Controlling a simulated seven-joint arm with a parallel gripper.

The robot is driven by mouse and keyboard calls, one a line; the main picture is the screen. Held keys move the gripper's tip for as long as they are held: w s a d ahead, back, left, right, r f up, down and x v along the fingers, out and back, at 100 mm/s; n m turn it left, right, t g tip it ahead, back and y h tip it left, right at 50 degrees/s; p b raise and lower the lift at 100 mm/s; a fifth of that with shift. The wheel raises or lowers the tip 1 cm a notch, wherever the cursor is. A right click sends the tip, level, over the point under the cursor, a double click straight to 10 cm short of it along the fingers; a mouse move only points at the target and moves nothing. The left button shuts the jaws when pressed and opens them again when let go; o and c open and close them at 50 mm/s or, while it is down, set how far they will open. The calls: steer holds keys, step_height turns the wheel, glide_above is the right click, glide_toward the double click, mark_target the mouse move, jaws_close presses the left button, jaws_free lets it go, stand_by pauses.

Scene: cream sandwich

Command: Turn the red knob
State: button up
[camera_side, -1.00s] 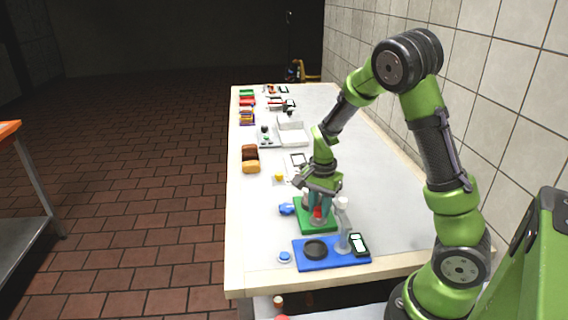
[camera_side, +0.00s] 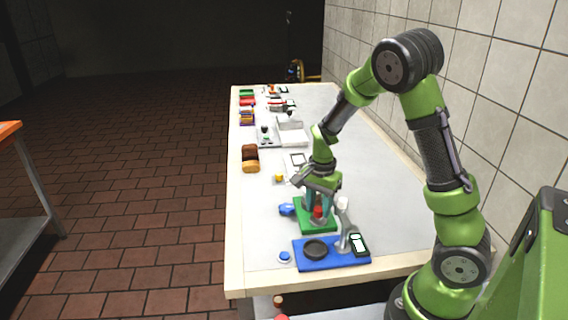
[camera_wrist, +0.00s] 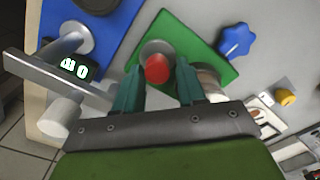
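The red knob (camera_wrist: 157,68) stands on a green base plate (camera_wrist: 205,72) in the wrist view. It also shows in the side view (camera_side: 318,212), below my gripper. My gripper (camera_wrist: 157,84) is open, with one teal finger to the left of the knob and one to the right. Gaps show between the knob and both fingers. The knob's head appears at or just past the fingertips; I cannot tell the exact height. The fingers hold nothing. Part of the knob's lower body is hidden behind its red head.
A blue plate (camera_side: 300,262) with a black disc (camera_side: 316,249), a grey post and a small display (camera_side: 359,244) is in front. A blue star-shaped knob (camera_wrist: 236,40) is beside the green plate. A yellow button (camera_wrist: 285,97) lies farther along. The table's right side is clear.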

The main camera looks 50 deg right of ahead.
steer(key=shift+r, duration=4.05)
steer(key=shift+s+d, duration=0.1)
steer(key=shift+d, duration=0.1)
steer(key=d+r, duration=0.1)
steer(key=d, duration=0.1)
steer(key=n, duration=1.8)
glide_toward(320, 207)
steer(key=f, duration=0.9)
steer(key=shift+a, duration=0.35)
steer(key=shift+r, duration=0.1)
